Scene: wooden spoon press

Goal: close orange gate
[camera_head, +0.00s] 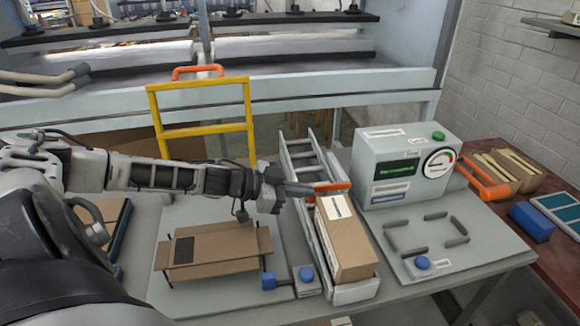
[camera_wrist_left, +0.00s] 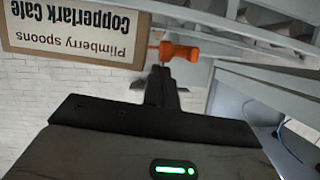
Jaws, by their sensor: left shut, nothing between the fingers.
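The orange gate bar (camera_head: 330,187) lies across the narrow rail conveyor (camera_head: 350,291), at the far end of a tall cardboard box (camera_head: 347,244) with a white label. My left gripper (camera_head: 309,190) reaches in from the left, shut and empty, with its fingertips at the bar's left end. In the left wrist view the shut fingers (camera_wrist_left: 160,72) point at the orange bar (camera_wrist_left: 180,52), close to or touching it; I cannot tell which. The box's printed side (camera_wrist_left: 75,35) shows upside down beside it. My right gripper is not in view.
An open cardboard carton (camera_head: 215,250) lies left of the conveyor, below my left forearm. A yellow frame (camera_head: 202,130) with an orange handle stands behind. A grey machine (camera_head: 405,165) with a gauge and an orange lever (camera_head: 485,179) stands to the right. Blue buttons sit near the front.

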